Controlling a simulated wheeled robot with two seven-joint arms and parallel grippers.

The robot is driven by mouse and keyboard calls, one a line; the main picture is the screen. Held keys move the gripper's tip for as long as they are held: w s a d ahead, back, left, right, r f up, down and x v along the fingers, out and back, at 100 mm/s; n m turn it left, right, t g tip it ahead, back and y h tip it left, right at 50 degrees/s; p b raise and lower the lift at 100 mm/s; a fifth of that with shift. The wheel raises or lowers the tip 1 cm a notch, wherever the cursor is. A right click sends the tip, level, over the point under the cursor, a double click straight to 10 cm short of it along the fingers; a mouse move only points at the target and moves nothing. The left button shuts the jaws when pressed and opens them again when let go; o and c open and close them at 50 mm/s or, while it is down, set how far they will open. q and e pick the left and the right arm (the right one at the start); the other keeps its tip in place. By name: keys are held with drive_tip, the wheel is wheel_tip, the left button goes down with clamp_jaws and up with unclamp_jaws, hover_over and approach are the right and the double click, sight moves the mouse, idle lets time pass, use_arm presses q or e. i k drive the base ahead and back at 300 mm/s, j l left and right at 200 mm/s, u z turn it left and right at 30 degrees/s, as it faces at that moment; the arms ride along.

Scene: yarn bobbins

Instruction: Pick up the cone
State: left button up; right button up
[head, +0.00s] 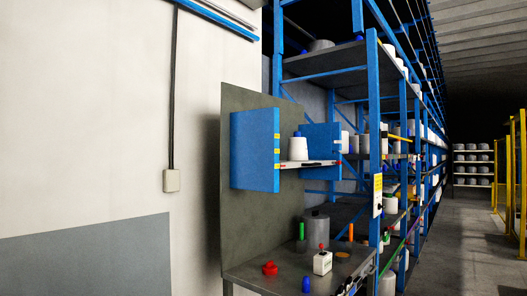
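A white cone (298,148) with a small blue top stands upright on a small shelf between two blue side panels, fixed to a grey-green back board. More white bobbins sit on the tall blue rack behind it; several are partly hidden by its posts. Neither of my grippers shows in the head view, and nothing is seen touching the cone.
Below the shelf is a grey bench (250,271) with a red knob (269,268), a white box (322,263), a grey cylinder and coloured pegs. The blue rack (374,120) stands right of it. The aisle floor (470,250) is clear, with yellow fencing (513,165) at far right.

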sight(298, 146)
drive_tip(key=i+l+u, duration=0.45)
drive_tip(key=l+u, duration=0.25)
drive_tip(key=l, duration=0.15)
drive_tip(key=i+l+u, duration=0.1)
drive_tip(key=l+u, duration=0.15)
drive_tip(key=i+l+u, duration=0.1)
drive_tip(key=l, duration=0.6)
drive_tip(key=i+l, duration=0.15)
drive_tip(key=l, duration=0.55)
drive_tip(key=i+l+u, duration=0.15)
drive_tip(key=l, duration=0.5)
drive_tip(key=i+l, duration=0.1)
drive_tip(key=l, duration=1.1)
drive_tip(key=i+l, duration=0.15)
drive_tip(key=l, duration=0.8)
drive_tip(key=i+u, duration=0.05)
drive_tip(key=i, duration=0.05)
